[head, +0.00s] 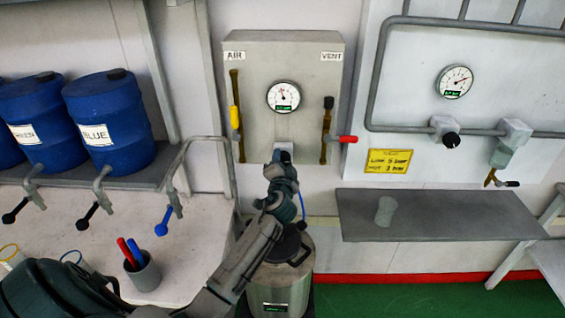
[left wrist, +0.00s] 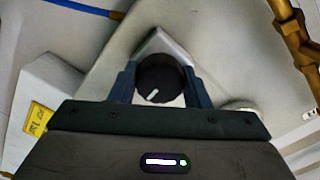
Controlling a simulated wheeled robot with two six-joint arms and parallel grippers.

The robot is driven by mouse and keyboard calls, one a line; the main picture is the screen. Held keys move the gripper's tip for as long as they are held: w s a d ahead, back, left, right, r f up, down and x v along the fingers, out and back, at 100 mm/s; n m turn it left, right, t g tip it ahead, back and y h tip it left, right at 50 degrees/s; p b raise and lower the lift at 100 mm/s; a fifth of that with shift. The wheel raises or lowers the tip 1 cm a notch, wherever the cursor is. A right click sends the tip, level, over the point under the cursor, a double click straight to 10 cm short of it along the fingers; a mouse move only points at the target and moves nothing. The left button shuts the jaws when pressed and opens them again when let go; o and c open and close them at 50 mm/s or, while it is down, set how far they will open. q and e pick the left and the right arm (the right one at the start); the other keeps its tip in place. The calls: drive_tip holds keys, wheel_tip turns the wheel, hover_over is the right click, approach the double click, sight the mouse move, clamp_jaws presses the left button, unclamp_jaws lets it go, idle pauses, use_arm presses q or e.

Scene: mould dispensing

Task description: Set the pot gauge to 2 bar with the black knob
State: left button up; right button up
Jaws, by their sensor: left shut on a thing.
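The panel gauge (head: 284,97) is a white round dial with a green label too small to read. Its needle points up, slightly left; the value is not readable. A grey regulator block (head: 284,147) sits below it, largely hidden by my left gripper. In the left wrist view the black knob (left wrist: 158,82) has a white pointer mark aimed down and slightly left. My left gripper (left wrist: 158,88) has one finger on each side of the knob and is shut on it. In the head view my left gripper (head: 280,159) hides the knob. My right gripper is not in view.
The panel (head: 313,80) has a yellow-handled AIR valve (head: 236,117) and a red-handled VENT valve (head: 347,139). A steel pot (head: 292,270) stands below my forearm. On the right are another gauge (head: 455,81), another black knob (head: 451,139) and a grey shelf (head: 440,215).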

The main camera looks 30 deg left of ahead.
use_arm(q)
drive_tip(key=shift+f+n+b, duration=0.2)
drive_tip(key=shift+n+b, duration=0.1)
drive_tip(key=shift+b, duration=0.3)
drive_tip(key=n+b, duration=0.4)
drive_tip(key=b, duration=0.3)
drive_tip(key=shift+f+n, duration=0.15)
drive_tip(key=shift+n, duration=0.25)
drive_tip(key=shift+r+n+b, duration=0.2)
drive_tip(key=shift+n+b, duration=0.8)
drive_tip(key=shift+b, duration=0.15)
drive_tip(key=o, duration=1)
drive_tip(key=shift+r, duration=0.1)
drive_tip(key=shift+s+d, duration=0.1)
